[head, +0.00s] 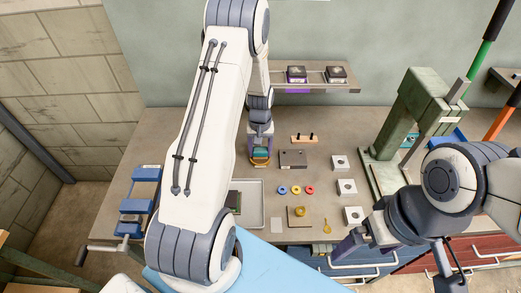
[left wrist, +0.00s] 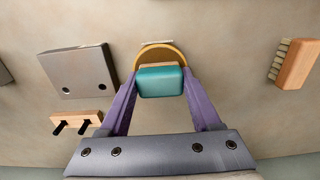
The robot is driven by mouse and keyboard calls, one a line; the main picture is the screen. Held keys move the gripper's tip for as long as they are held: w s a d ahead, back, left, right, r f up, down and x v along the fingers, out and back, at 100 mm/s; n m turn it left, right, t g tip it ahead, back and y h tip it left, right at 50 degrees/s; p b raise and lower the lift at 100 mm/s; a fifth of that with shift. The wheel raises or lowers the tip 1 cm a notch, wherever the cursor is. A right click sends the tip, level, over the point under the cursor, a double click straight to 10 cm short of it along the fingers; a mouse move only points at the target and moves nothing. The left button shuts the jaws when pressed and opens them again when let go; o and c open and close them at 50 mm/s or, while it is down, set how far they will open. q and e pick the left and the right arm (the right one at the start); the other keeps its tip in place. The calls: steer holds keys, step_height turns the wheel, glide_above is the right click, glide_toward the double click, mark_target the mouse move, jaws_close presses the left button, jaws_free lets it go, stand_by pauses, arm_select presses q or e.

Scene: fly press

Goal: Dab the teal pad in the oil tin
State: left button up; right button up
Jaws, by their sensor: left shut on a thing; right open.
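The teal pad (left wrist: 161,82) has a wooden backing and sits between the purple fingers of my left gripper (left wrist: 161,90), which is shut on it. In the head view my left gripper (head: 261,156) hangs over the bench's back part with the teal pad (head: 261,152). A round, yellow-orange rim, apparently the oil tin (left wrist: 172,50), shows right behind the pad in the left wrist view. The pad hides most of it, and I cannot tell whether they touch. My right gripper (head: 352,243) is open and empty near the bench's front edge, partly hidden by its own arm.
A steel block (head: 293,158) with two holes and a wooden peg holder (head: 304,139) stand right of the left gripper. A brush (left wrist: 295,63) shows in the wrist view. Blue, yellow and red rings (head: 296,190) lie nearer. A green fly press (head: 405,115) stands right; a blue vise (head: 140,200) left.

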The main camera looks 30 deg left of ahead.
mark_target(260, 149)
arm_select(q)
steer(key=shift+r+p, duration=2.5)
steer(key=shift+r, duration=1.05)
steer(key=shift+f, duration=0.1)
